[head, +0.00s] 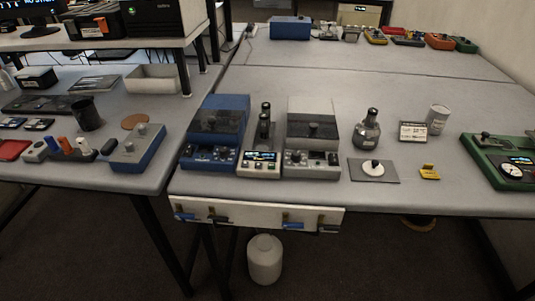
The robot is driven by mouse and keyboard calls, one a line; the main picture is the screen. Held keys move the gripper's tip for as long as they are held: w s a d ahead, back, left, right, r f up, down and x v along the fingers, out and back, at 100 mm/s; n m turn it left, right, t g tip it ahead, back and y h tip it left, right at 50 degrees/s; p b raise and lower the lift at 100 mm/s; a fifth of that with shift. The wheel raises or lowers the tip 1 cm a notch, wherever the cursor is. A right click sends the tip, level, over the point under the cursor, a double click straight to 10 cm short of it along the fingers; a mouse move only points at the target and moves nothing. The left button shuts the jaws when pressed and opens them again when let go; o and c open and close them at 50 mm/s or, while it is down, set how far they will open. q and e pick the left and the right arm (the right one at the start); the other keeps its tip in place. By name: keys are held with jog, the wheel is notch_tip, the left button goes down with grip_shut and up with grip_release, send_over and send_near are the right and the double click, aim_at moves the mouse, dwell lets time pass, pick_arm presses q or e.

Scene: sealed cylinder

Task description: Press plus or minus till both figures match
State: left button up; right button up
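Neither of my grippers is in view. A blue machine (216,124) with a dark lid, knobs and a small lit display stands near the table's front edge. Beside it is a small pale unit (259,162) with a lit display and a dark upright part. A green device (483,151) with a lit display and a round dial is at the right edge. The figures and any plus or minus marks are too small to read.
A dark flask (367,128), a white can (437,119), a small card sign (412,131), a grey plate with a white knob (387,171) and a yellow piece (429,172) stand right of the machines. A blue-grey box (139,148) is on the left table. The table behind has free room.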

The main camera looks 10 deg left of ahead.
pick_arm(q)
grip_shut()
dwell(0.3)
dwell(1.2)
